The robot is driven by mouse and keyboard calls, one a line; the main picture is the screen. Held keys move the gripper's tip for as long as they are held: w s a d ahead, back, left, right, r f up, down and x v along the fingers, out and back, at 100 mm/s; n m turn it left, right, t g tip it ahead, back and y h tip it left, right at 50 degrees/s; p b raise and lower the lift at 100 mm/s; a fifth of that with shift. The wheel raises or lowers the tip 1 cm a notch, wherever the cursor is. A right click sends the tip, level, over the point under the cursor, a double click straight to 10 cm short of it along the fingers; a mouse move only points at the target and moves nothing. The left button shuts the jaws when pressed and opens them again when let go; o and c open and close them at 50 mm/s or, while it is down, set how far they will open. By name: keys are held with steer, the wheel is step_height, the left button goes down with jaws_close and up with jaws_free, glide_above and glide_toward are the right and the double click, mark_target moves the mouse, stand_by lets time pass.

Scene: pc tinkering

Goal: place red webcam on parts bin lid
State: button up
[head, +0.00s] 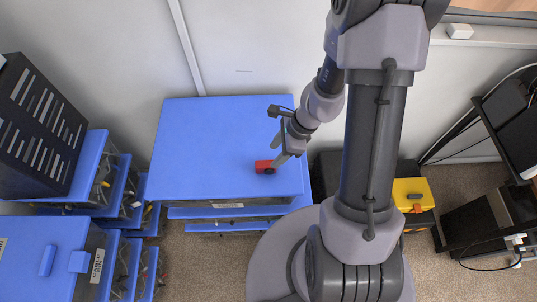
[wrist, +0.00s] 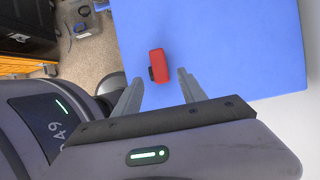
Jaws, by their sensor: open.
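The red webcam (head: 264,167) is a small red block with a dark round lens, near the front right part of the blue parts bin lid (head: 205,135). In the wrist view the red webcam (wrist: 160,64) lies on the blue lid (wrist: 230,50), just beyond my fingertips and between their lines. My gripper (head: 282,150) is open above the lid, right beside the webcam in the head view. Whether a fingertip touches the webcam cannot be told.
A black slotted case (head: 40,125) stands on blue bins at the left. Another blue bin (head: 50,255) is at the front left. A yellow box (head: 412,193) and a dark rack (head: 490,225) are at the right. The lid's left and back are clear.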

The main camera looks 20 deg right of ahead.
steer(key=p+v, duration=0.1)
steer(key=v, duration=0.2)
step_height(320, 180, up, 11)
steer(key=n+t, duration=0.1)
steer(key=n, duration=0.4)
glide_above(270, 162)
step_height(270, 162, up, 7)
steer(key=s+a+n, duration=0.2)
steer(key=a+n, duration=0.1)
steer(key=n, duration=0.1)
steer(key=s+a+r+n+t+h, duration=0.2)
steer(key=s+r+n+t, duration=0.1)
steer(key=s+r+n, duration=0.5)
step_height(270, 162, up, 3)
steer(key=shift+s+f, duration=0.1)
steer(key=shift+s, duration=0.95)
